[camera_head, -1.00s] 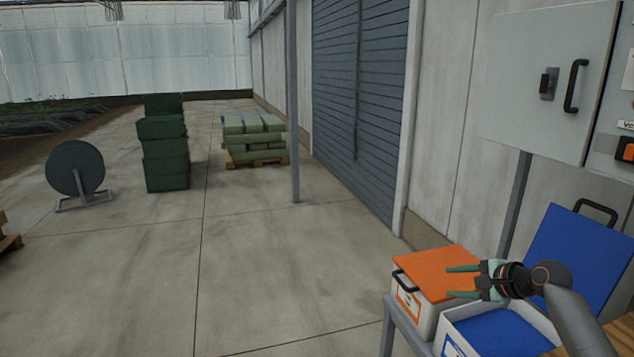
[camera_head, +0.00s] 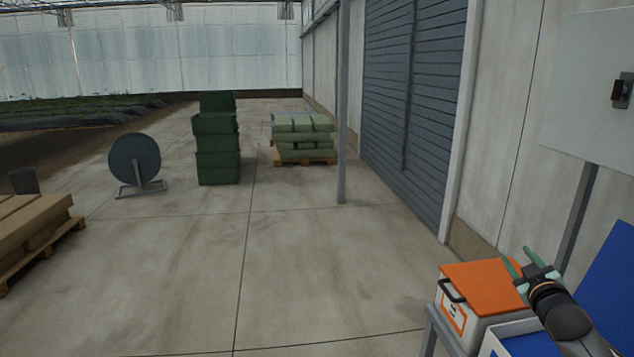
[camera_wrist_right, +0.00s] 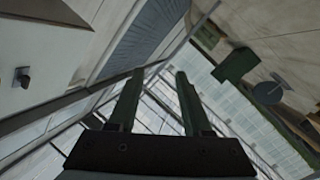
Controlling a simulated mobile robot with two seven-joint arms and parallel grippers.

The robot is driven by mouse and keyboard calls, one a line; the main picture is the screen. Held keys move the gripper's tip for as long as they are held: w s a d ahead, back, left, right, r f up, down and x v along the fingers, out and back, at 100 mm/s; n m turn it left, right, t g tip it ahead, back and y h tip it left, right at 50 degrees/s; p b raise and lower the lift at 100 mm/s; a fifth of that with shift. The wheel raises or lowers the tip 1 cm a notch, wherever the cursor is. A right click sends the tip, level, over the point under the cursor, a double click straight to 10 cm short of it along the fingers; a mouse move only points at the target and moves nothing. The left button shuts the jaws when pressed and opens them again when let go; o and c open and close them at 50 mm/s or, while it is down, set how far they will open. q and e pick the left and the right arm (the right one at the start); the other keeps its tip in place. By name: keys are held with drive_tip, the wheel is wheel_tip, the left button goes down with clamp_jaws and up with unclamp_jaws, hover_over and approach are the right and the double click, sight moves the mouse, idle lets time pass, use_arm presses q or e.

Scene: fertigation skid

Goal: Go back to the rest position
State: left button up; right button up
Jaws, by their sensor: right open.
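My right gripper (camera_head: 519,264) is open and empty at the lower right of the head view. Its two green fingers point up and to the left, in front of the orange lid of a white box (camera_head: 483,283). I cannot tell from this view how far above the lid it is. The right wrist view shows the two fingers (camera_wrist_right: 152,92) apart with nothing between them, against the glazed greenhouse wall and roof. My left gripper is not in view.
The box with the orange lid stands on a grey stand (camera_head: 436,322), beside a bin with an open blue lid (camera_head: 612,285). A grey cabinet (camera_head: 590,85) hangs above. A post (camera_head: 342,110), green crates (camera_head: 217,150) and loaded pallets stand farther off. The middle floor is clear.

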drive_tip(key=s+a+f+g+y, duration=0.1)
drive_tip(key=s+a+f, duration=0.35)
drive_tip(key=f, duration=0.35)
drive_tip(key=s+a+f+g+y, duration=0.1)
drive_tip(key=s+a+f+y, duration=0.15)
drive_tip(key=a+f, duration=0.4)
drive_tip(key=s+a+f+g+y, duration=0.1)
drive_tip(key=s+a+f, duration=0.4)
drive_tip(key=f, duration=0.3)
drive_tip(key=s+a+f+g, duration=0.1)
drive_tip(key=s+a+f, duration=0.2)
drive_tip(key=s+a, duration=0.2)
drive_tip(key=s+a+f+m+g+y, duration=0.1)
drive_tip(key=s+a+f, duration=0.3)
drive_tip(key=s, duration=0.7)
drive_tip(key=s+a+f+m+g+y, duration=0.1)
drive_tip(key=s+a+f+g, duration=0.1)
drive_tip(key=s+a+f, duration=0.2)
drive_tip(key=s+a, duration=0.2)
drive_tip(key=s, duration=0.2)
drive_tip(key=shift+s+a+g+p, duration=0.3)
drive_tip(key=shift+s+a, duration=0.05)
drive_tip(key=shift+s, duration=0.05)
drive_tip(key=shift+y, duration=0.25)
